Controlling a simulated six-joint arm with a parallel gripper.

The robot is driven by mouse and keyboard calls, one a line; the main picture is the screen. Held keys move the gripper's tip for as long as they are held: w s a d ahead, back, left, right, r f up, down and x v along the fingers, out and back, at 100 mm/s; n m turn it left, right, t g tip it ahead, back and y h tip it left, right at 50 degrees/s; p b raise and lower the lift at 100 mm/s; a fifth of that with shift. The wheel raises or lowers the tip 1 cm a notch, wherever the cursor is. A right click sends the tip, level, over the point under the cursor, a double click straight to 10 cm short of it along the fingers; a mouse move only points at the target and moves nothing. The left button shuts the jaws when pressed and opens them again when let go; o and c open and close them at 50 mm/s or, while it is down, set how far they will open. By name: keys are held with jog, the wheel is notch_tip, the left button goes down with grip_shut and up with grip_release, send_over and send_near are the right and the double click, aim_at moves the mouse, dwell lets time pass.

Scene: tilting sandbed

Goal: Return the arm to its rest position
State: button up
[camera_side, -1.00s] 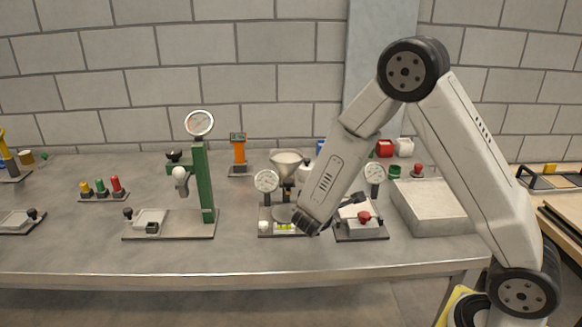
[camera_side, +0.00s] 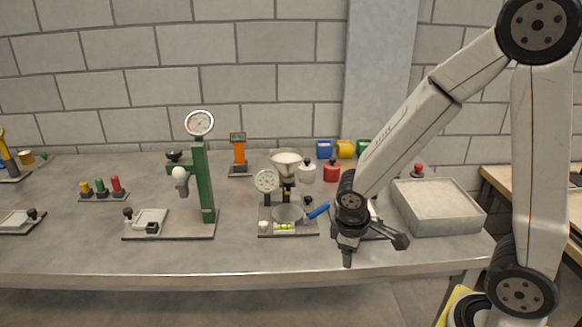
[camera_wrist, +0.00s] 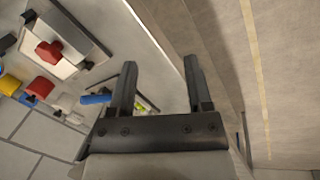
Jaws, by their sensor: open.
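My gripper (camera_side: 374,250) hangs in front of the right part of the bench, pointing down. Its two fingers are spread, and nothing shows between them. In the wrist view, the gripper (camera_wrist: 160,68) also has its fingers apart and empty. To its left in the side view stands a small rig with a dial gauge (camera_side: 266,181), a funnel (camera_side: 286,160) and a green level (camera_side: 285,228). A blue handle (camera_side: 318,210) sticks out at the rig's right side, apart from the fingers. My gripper and forearm hide most of the plate behind them.
A grey sand-filled tray (camera_side: 439,222) stands right of my gripper. A green stand with a dial (camera_side: 203,180) and an orange post (camera_side: 239,155) are farther left. Blue and yellow blocks (camera_side: 345,149) and a red bottle (camera_side: 331,172) stand behind. The bench's front strip (camera_side: 180,258) is clear.

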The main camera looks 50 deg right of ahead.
jog(key=shift+s+a+r+m+t+y, duration=0.1)
jog(key=shift+a+r+m+t+y, duration=0.5)
jog(key=shift+a+m, duration=0.25)
jog(key=shift+s+a+r+m+t+y, duration=0.1)
jog(key=shift+a+r+m+t+y, duration=0.35)
jog(key=shift+a+m+y, duration=0.35)
jog(key=shift+o, duration=0.2)
